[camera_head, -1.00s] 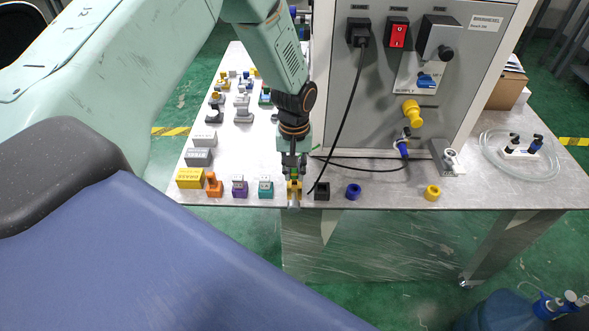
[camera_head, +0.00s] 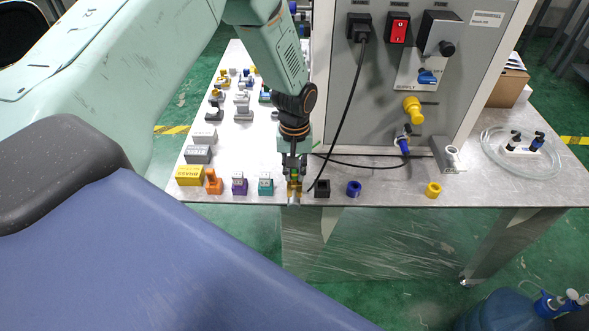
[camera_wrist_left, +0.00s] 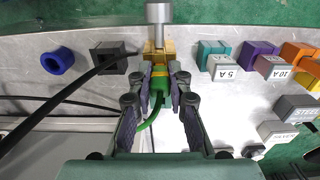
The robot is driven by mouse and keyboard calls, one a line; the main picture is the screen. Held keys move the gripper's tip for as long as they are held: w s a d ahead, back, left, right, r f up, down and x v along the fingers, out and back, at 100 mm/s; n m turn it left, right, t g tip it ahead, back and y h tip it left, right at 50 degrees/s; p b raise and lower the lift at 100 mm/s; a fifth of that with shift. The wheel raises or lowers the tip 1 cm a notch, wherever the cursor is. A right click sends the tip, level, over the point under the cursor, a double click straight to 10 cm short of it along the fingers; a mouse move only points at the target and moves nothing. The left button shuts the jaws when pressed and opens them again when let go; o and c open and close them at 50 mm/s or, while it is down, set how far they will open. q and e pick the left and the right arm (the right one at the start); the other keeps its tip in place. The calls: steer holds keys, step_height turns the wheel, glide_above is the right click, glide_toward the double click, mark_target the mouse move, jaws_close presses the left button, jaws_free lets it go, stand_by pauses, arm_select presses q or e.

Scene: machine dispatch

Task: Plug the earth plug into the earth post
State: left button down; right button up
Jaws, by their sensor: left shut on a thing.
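My left gripper (camera_head: 293,172) points down at the table's front edge and is shut on the green and yellow earth plug (camera_wrist_left: 159,82). A green cable curls from the plug under the fingers in the left wrist view. The brass block of the earth post (camera_head: 293,190) is directly at the plug's tip. In the left wrist view the brass block (camera_wrist_left: 150,56) has a grey metal cylinder (camera_wrist_left: 158,14) on its far side. Plug and block meet or nearly meet; the fingers hide how far the plug sits in. My right gripper is not in view.
A black socket block (camera_head: 322,188) with a black cable, a blue ring (camera_head: 354,188) and a yellow ring (camera_head: 433,190) stand right of the post. Teal (camera_head: 265,184), purple (camera_head: 240,184) and orange (camera_head: 213,182) blocks stand left. The grey machine panel (camera_head: 385,110) rises behind.

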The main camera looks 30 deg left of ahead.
arm_select(q)
steer(key=shift+f, duration=0.25)
steer(key=c, duration=1.2)
jaws_free()
steer(key=shift+r, duration=0.2)
steer(key=shift+r+p, duration=1.65)
steer(key=shift+p, duration=0.1)
steer(key=shift+f, duration=0.1)
